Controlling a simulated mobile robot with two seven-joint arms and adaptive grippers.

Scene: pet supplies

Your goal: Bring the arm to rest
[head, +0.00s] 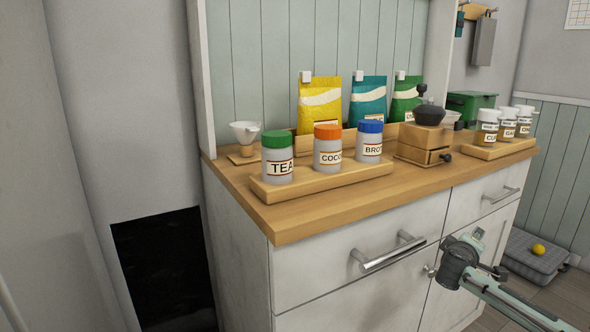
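My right arm comes in from the lower right, in front of the white cabinet (345,290). Its end, with my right gripper (480,248), is below the worktop (290,222), near the right part of the cabinet front. I see nothing held there, but the fingers are too small and turned to tell open from shut. Whether it touches the cabinet front cannot be told. My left gripper is out of view.
On the worktop stand a tray (320,183) with three labelled jars, a white cone (245,132), several bags (320,102), a grinder (425,145) and a spice-jar tray (500,150). Drawer handles (388,252) stick out. A grey cushion (535,258) with a yellow ball (538,249) lies at right.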

